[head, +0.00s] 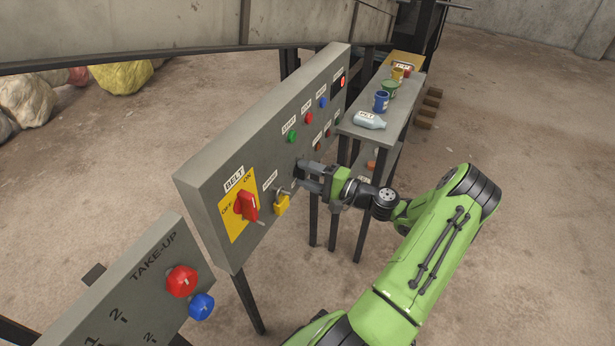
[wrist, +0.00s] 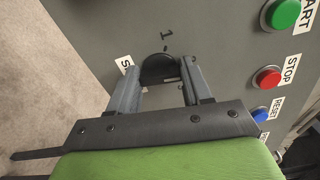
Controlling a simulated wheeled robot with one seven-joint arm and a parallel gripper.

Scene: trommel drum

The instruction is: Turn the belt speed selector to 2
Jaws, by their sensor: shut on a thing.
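The belt speed selector is a round black knob (wrist: 158,68) on the grey panel in the wrist view. A "1" mark (wrist: 166,35) is printed beside it, and a partly hidden white label starting with "S" (wrist: 125,64) sits at its left. My gripper (head: 303,174) is at the panel face in the head view, its two grey fingers on either side of the knob. In the wrist view my gripper (wrist: 161,75) is shut on the knob. The fingers hide parts of the knob's sides, and I cannot read its pointer or see a "2" mark.
The panel (head: 222,157) also carries a red BELT switch (head: 246,205), a yellow padlock (head: 281,205), and several coloured buttons, including red STOP (wrist: 268,77) and green START (wrist: 282,13). A shelf (head: 402,112) with cups and a bottle stands behind. A take-up panel (head: 135,290) is nearer.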

